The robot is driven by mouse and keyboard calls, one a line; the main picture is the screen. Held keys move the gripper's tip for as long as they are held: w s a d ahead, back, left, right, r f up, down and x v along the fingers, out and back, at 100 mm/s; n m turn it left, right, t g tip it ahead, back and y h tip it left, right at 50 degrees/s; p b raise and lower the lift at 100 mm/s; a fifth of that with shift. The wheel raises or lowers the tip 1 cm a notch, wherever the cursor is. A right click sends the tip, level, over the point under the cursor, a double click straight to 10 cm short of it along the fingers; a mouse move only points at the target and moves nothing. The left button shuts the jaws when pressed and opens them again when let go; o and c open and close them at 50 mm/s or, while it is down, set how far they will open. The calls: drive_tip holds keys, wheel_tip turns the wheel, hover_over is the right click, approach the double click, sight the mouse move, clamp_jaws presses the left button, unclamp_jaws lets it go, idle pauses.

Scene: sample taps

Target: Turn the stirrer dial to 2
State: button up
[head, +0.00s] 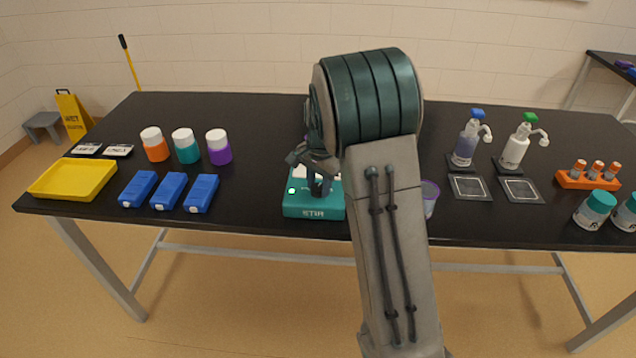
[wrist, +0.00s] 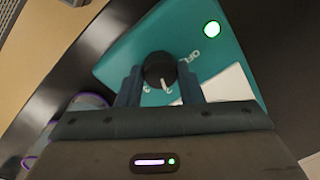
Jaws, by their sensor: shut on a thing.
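The teal stirrer (head: 314,207), labelled STIR, stands near the front edge of the black table; it also shows in the wrist view (wrist: 122,60). Its black dial (wrist: 159,70) has a white pointer mark towards the bottom of the wrist view, pointing close to a partly hidden printed mark. "OFF" is printed nearer the lit green light (wrist: 212,29). My gripper (wrist: 160,85) is shut on the dial, one finger on each side. In the head view my gripper (head: 318,185) is over the stirrer's top, and my arm hides part of the stirrer's right side.
A clear cup with a purple rim (head: 430,197) stands right of my arm. Blue boxes (head: 169,191), capped bottles (head: 186,146) and a yellow tray (head: 74,180) are at the left. Pump bottles (head: 466,146) and an orange rack (head: 588,180) are at the right.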

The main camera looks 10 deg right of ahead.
drive_tip(key=shift+w+r, duration=0.1)
drive_tip(key=o, duration=1)
drive_tip(key=shift+c, duration=0.2)
wheel_tip(320, 180, up, 14)
drive_tip(key=shift+s+d, duration=0.2)
drive_tip(key=shift+s, duration=0.15)
drive_tip(key=s+f+n+t, duration=0.1)
drive_tip(key=s+n, duration=0.4)
drive_tip(key=s, duration=0.9)
drive_tip(key=s+f+n+t, duration=0.1)
drive_tip(key=s+n, duration=0.4)
drive_tip(key=s, duration=0.8)
drive_tip(key=shift+s+a+f+t, duration=0.3)
drive_tip(key=shift+s+a+f, duration=0.15)
drive_tip(key=shift+f, duration=0.45)
